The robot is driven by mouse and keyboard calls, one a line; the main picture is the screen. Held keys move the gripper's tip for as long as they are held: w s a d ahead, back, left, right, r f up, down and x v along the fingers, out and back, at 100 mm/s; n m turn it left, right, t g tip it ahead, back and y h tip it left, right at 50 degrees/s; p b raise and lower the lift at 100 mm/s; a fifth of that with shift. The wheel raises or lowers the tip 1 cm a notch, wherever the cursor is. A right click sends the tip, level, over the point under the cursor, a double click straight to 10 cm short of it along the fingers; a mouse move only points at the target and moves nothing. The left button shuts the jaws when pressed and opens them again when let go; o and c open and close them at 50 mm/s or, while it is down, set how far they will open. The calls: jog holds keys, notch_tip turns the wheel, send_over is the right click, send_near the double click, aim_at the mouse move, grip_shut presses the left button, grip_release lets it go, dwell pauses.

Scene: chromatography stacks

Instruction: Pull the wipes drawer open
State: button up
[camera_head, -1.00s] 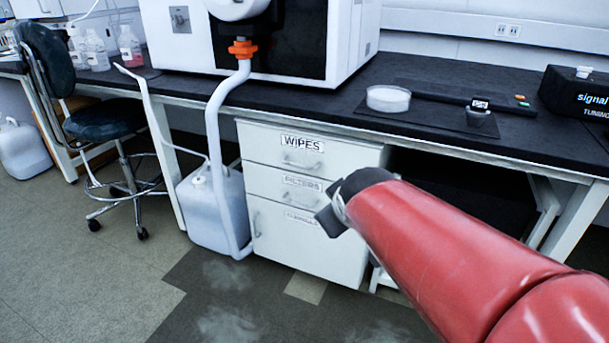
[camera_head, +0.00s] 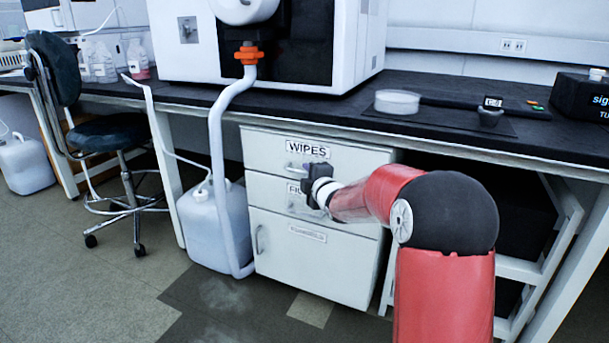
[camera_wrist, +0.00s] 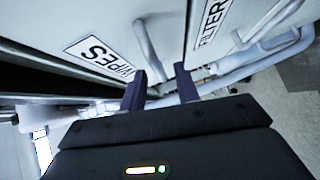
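The wipes drawer (camera_head: 268,155) is the top drawer of a white cabinet under the bench, flush with its front, and it carries a "WIPES" label. Its grey bar handle (camera_wrist: 148,48) runs between the label and the "FILTERS" drawer in the wrist view. My gripper (camera_wrist: 159,72) is open, with its two dark fingers apart and pointing at the drawer front. The near end of the handle appears in the gap between the fingertips; I cannot tell if they touch it. In the head view my gripper (camera_head: 312,180) covers part of the handle and the filters label.
The filters drawer (camera_head: 262,190) and a larger bottom drawer (camera_head: 310,260) are below, both shut. A white hose (camera_head: 216,150) and a plastic jug (camera_head: 205,215) stand left of the cabinet. An open shelf (camera_head: 520,268) is at right. The floor in front is clear.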

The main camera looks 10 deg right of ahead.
jog(key=shift+x, duration=1.35)
grip_shut()
